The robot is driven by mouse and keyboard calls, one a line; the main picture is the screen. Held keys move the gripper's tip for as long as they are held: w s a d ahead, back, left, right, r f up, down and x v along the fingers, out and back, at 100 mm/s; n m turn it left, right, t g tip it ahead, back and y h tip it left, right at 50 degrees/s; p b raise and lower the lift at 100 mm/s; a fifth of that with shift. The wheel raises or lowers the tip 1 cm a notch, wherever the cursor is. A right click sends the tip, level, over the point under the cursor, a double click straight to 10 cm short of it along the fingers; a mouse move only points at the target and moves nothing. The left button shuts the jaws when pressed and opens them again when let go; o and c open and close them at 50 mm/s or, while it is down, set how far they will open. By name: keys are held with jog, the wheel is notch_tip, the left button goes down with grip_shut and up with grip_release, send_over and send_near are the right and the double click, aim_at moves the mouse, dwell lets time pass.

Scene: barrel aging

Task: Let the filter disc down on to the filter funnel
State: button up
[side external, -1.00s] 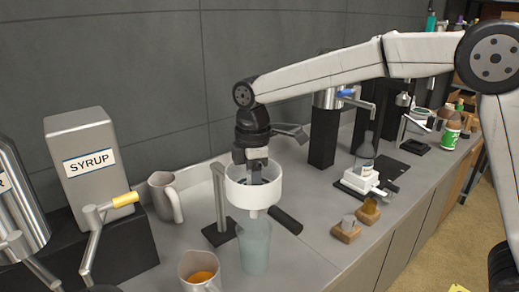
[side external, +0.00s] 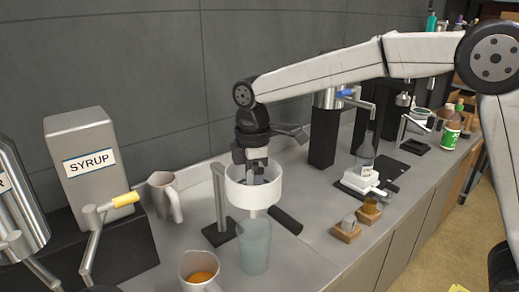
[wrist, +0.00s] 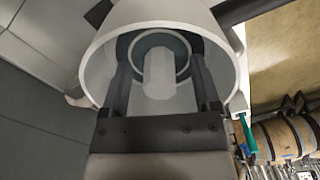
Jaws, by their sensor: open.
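The white filter funnel (side external: 238,192) is held on a stand above a clear bluish cup (side external: 254,246). My gripper (side external: 257,172) points down into the funnel's open top. In the wrist view the funnel wall (wrist: 92,70) curves around both fingers. The filter disc, with a dark round rim (wrist: 151,41) and a pale upright knob (wrist: 158,75), lies low inside the funnel. My gripper (wrist: 160,62) is open, one finger on each side of the knob, with gaps showing. The disc's contact with the funnel floor is hidden in the side view.
A mug with orange liquid (side external: 201,277) stands in front, and an empty mug (side external: 163,197) stands behind left. A syrup dispenser (side external: 88,160) is at left. Small wooden blocks (side external: 346,232) lie to the right.

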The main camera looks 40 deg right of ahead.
jog(key=shift+r, duration=0.15)
jog(key=shift+r, duration=3.35)
jog(key=shift+d, duration=0.1)
jog(key=shift+w+d, duration=0.1)
jog(key=shift+d, duration=0.2)
jog(key=d+f+m+t, duration=0.25)
jog(key=d+m, duration=0.25)
jog(key=d, duration=0.5)
jog(key=s+d+f+m, duration=0.2)
jog(key=s+f+m, duration=0.6)
jog(key=s+f, duration=0.9)
jog(key=shift+f+m, duration=0.3)
jog(key=shift+f, duration=0.25)
